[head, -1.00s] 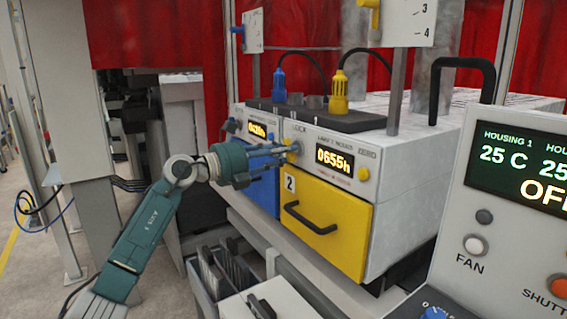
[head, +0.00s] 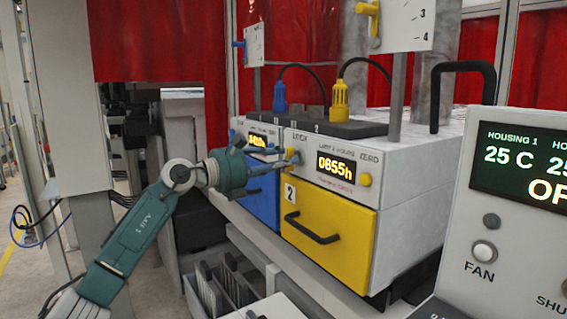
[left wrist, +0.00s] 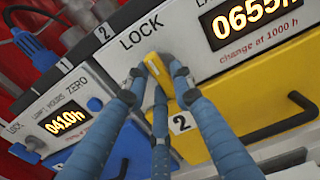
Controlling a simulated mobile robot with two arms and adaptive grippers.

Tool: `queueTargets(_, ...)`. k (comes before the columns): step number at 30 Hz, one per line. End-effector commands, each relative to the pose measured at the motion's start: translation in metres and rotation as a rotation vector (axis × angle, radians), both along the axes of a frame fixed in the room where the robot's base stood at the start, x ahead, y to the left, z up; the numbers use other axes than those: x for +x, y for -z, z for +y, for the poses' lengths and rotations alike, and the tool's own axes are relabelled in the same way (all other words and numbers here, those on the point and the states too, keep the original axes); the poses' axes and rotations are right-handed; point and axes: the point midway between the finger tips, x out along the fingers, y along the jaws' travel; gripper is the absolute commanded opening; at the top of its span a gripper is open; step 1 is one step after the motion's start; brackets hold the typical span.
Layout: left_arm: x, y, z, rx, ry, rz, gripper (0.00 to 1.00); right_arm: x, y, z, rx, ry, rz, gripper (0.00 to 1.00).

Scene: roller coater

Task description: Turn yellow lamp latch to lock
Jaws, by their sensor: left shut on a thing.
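The yellow lamp latch (left wrist: 158,72) sits on the white panel just below the word LOCK in the left wrist view. My left gripper (left wrist: 158,84) is shut on it, with blue fingers on both sides. The latch's long side runs roughly crosswise to the LOCK lettering. In the head view my left gripper (head: 277,162) reaches from the left to the housing front and largely hides the latch. The yellow drawer (head: 328,232), labelled 2, is closed below. My right gripper is not in view.
The blue drawer (head: 262,203) is beside the yellow one. A yellow ZERO knob (head: 364,180) is right of the 0655h display (head: 336,167). A control console (head: 510,215) stands at the right. A grey bin (head: 213,290) with dark plates is below.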

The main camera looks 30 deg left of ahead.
Motion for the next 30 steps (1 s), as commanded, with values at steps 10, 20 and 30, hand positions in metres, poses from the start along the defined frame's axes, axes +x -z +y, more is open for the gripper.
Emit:
queueTargets(10,0.001,0.002,0.001,0.011,-0.003,0.001,0.0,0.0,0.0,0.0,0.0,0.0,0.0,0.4)
queueTargets(20,0.0,0.0,0.001,0.008,-0.003,-0.002,0.46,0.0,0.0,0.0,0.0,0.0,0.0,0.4)
queueTargets(30,-0.011,0.001,0.007,0.008,-0.005,-0.001,0.46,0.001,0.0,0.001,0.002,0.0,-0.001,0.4)
